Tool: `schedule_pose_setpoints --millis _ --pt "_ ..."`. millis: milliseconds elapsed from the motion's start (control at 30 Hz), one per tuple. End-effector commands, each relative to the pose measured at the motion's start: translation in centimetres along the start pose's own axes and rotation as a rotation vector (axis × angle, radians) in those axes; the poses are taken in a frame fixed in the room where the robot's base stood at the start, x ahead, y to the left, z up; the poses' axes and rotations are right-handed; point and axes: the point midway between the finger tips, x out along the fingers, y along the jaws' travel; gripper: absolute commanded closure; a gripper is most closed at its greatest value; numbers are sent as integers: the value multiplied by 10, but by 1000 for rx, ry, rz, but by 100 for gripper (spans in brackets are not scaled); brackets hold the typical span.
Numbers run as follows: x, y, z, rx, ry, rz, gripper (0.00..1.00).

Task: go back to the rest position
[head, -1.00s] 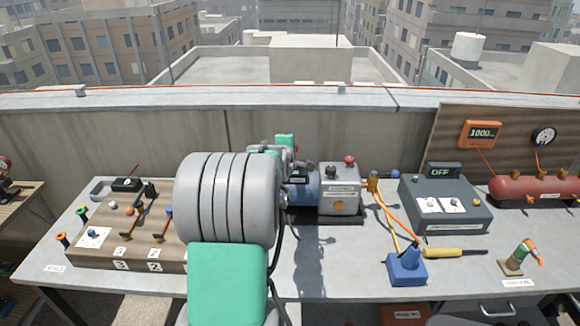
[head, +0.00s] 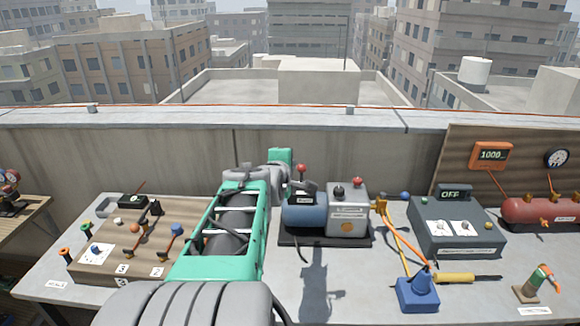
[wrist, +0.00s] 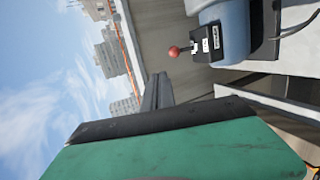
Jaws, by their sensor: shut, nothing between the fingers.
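My arm rises from the bottom of the head view and stretches away over the bench, with its far end in front of the parapet wall. My gripper's fingers are hidden behind the arm in the head view. In the wrist view my gripper (wrist: 157,92) shows as dark fingers beyond a green housing, closed together with nothing between them. The fingers point toward the wall and sky, apart from the blue motor unit (wrist: 232,30) with its red-knobbed lever.
The grey bench (head: 345,295) holds a blue-and-grey pump unit (head: 345,210) just right of my arm. A wooden lever board (head: 100,255) lies left. A control box (head: 455,232), blue funnel-shaped block (head: 418,292) and red tank (head: 540,210) stand right. The parapet (head: 120,155) runs behind.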

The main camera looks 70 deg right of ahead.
Motion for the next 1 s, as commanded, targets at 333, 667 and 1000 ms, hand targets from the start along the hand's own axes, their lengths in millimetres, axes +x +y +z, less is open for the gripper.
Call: schedule_pose_setpoints --millis 333,667,1000 --pt "0 -3 0 140 -1 -13 100" --pt "-54 -176 -18 1054 -301 -603 100" --pt "-218 -278 -119 974 -414 -1032 100"
